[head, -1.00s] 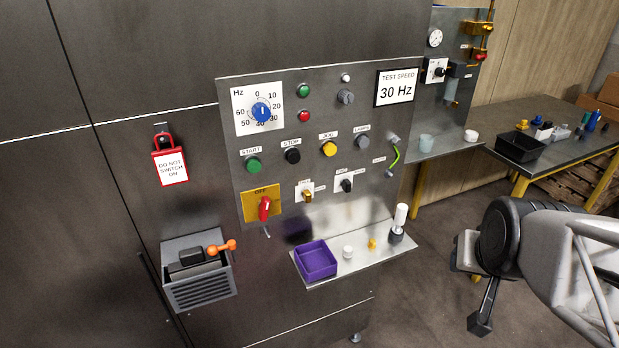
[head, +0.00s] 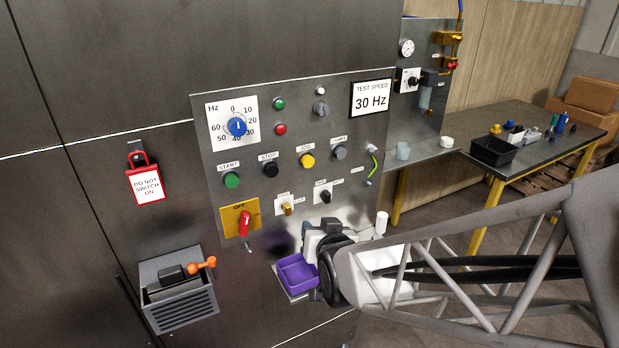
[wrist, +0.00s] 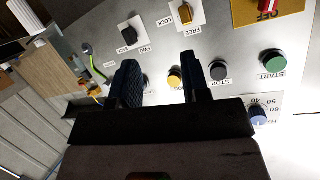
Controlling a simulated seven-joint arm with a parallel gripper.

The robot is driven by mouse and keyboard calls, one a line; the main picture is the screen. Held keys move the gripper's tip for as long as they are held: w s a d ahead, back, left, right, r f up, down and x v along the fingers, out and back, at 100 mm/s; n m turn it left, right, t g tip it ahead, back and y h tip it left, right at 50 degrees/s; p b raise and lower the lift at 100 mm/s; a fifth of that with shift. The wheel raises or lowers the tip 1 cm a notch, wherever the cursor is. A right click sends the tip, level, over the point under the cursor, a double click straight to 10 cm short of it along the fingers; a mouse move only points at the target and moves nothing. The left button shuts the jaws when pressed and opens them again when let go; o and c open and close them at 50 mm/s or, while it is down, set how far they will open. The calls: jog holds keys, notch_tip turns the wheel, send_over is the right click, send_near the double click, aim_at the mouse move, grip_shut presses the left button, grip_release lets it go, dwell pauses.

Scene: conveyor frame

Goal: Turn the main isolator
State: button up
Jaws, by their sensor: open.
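The main isolator is a red handle (head: 245,223) on a yellow plate (head: 228,217) marked OFF, at the lower left of the grey panel in the head view. The handle points roughly up and down. In the wrist view the plate and red handle (wrist: 270,6) show at the top right edge, partly cut off. My gripper (wrist: 160,75) is open and empty in the wrist view, its two dark fingers apart in front of the panel. In the head view my arm's end is low, right of the isolator and apart from it; its fingers cannot be made out there.
A purple tray (head: 296,274) sits on the shelf beside my arm. A red padlock with a tag (head: 145,184) hangs left of the panel. A grey box (head: 180,300) with an orange-ended lever is below it.

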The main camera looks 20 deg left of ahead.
aim_at(246, 224)
jog(key=s+a+f+n+t+y, duration=0.1)
jog(key=s+a+y, duration=0.3)
jog(key=a, duration=0.7)
jog(key=shift+s+a+f+y, duration=0.35)
jog(key=shift+s+f, duration=0.2)
jog(key=shift+s, duration=0.25)
jog(key=shift+w+a, duration=0.1)
jog(key=shift+w, duration=0.05)
jog(key=shift+x, duration=3.7)
jog(key=shift+r, duration=0.1)
jog(key=shift+n, duration=0.3)
grip_shut()
